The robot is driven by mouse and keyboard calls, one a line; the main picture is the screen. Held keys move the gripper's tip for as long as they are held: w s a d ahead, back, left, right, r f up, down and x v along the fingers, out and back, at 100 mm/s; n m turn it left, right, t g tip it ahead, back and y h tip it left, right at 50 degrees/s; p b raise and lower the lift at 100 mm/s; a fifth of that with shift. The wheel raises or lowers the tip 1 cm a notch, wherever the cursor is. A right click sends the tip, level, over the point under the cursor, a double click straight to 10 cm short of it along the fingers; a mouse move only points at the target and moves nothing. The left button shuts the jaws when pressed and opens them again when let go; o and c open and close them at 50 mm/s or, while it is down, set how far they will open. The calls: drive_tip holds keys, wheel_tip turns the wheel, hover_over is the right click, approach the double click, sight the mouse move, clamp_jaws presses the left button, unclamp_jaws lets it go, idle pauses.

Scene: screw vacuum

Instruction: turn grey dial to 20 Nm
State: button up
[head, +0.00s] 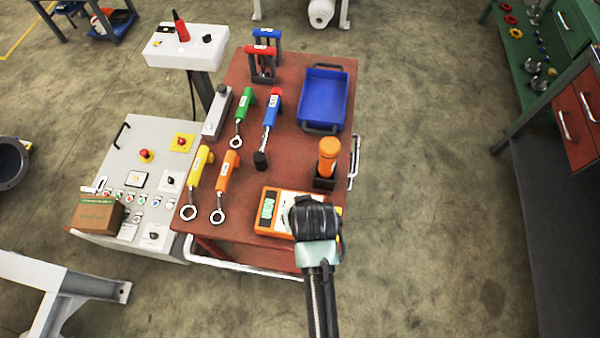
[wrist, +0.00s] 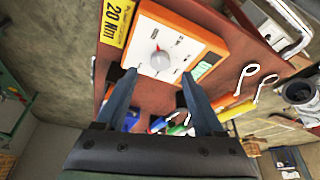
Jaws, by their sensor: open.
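The grey dial (wrist: 160,61) sits on the white face of an orange tester box (wrist: 205,38), with a small red mark by its upper edge. A yellow label reading 20 Nm (wrist: 117,22) lies beside the box in the wrist view. In the head view the orange tester (head: 262,224) lies at the table's near right corner, its green display showing. My gripper (wrist: 159,74) is open and empty, its fingers apart on either side of the dial in the wrist view; contact cannot be told. In the head view my wrist hides the dial and my fingertips.
On the red table (head: 262,180) stand an orange tool in a black holder (head: 325,183), several coloured wrenches and a blue bin (head: 325,97). A grey control panel (head: 125,150) with a cardboard box (head: 97,214) stands left. Floor to the right is clear.

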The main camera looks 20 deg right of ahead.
drive_tip(key=shift+x, duration=2.55)
drive_tip(key=shift+w, duration=0.15)
clamp_jaws()
